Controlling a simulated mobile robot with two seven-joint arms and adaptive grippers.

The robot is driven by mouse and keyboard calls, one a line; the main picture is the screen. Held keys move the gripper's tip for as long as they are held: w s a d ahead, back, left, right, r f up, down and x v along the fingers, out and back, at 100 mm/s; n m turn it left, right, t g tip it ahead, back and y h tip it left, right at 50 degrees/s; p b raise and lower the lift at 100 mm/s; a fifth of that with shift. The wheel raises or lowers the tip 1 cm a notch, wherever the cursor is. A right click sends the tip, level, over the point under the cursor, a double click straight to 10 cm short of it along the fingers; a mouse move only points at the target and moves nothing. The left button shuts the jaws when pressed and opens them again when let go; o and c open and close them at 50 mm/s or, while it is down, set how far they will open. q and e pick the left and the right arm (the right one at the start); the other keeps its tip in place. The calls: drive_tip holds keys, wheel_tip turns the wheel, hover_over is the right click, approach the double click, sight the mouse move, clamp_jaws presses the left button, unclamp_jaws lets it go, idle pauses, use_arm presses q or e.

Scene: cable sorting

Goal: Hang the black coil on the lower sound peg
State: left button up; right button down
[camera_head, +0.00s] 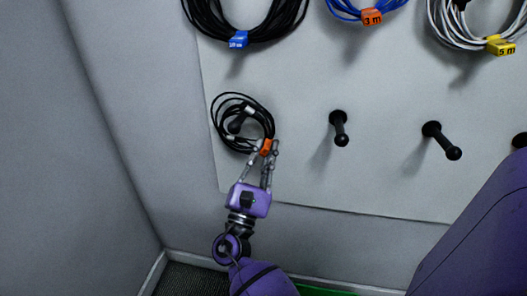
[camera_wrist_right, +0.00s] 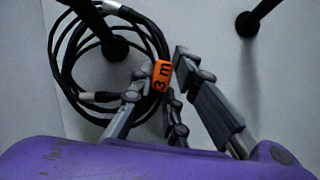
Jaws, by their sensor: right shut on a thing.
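The black coil (camera_head: 219,120) with an orange tag (camera_head: 267,147) is at the lower left of the board in the head view. Its loops surround the leftmost lower peg (camera_head: 236,126), whose knob shows inside the ring. The coil also shows in the wrist view (camera_wrist_right: 66,68), with the peg (camera_wrist_right: 112,45) passing through it and the tag reading "3 m" (camera_wrist_right: 161,76). My right gripper (camera_head: 268,150) is shut on the coil at its tag, at the coil's lower right. Whether the coil's weight rests on the peg cannot be told. My left gripper is not in view.
Bare lower pegs (camera_head: 340,130) and (camera_head: 441,141) stick out to the right. Above hang a black coil with a blue tag (camera_head: 238,39), a blue coil (camera_head: 345,10) and a white coil (camera_head: 440,25). A grey side wall (camera_head: 90,130) stands at left.

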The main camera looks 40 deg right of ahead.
drive_tip(key=c, duration=1.6)
unclamp_jaws()
drive_tip(key=shift+s+a+f, duration=0.15)
drive_tip(key=shift+a+f, duration=0.05)
drive_tip(key=v, duration=1.1)
drive_tip(key=shift+s+a, duration=0.1)
drive_tip(key=shift+a, duration=0.05)
drive_tip(key=shift+s+f, duration=0.1)
